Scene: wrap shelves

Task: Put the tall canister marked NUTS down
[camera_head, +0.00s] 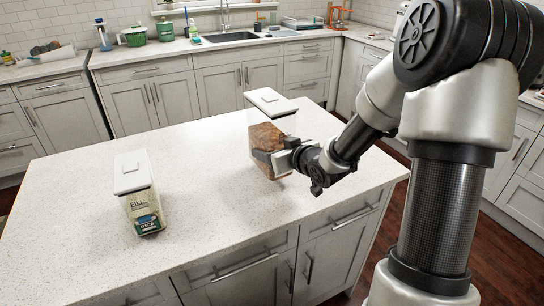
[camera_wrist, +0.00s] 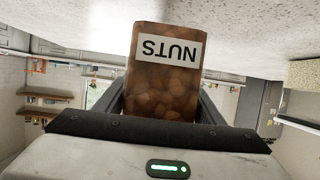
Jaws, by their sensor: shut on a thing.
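The tall canister marked NUTS (camera_head: 266,133) is clear, with a white lid and brown nuts inside. It stands upright at the right part of the island counter in the head view. In the wrist view the NUTS canister (camera_wrist: 163,75) shows upside down, its label facing the camera, between the two fingers. My gripper (camera_head: 277,155) is shut on the lower part of it from the right. The canister's base is at or just above the island top (camera_head: 90,225); I cannot tell whether it touches.
Another white-lidded canister (camera_head: 139,193) with a green and blue label stands at the left of the island. The counter between the two canisters is clear. Back counters hold a sink (camera_head: 231,36), a green pot (camera_head: 135,36) and a spray bottle (camera_head: 103,35).

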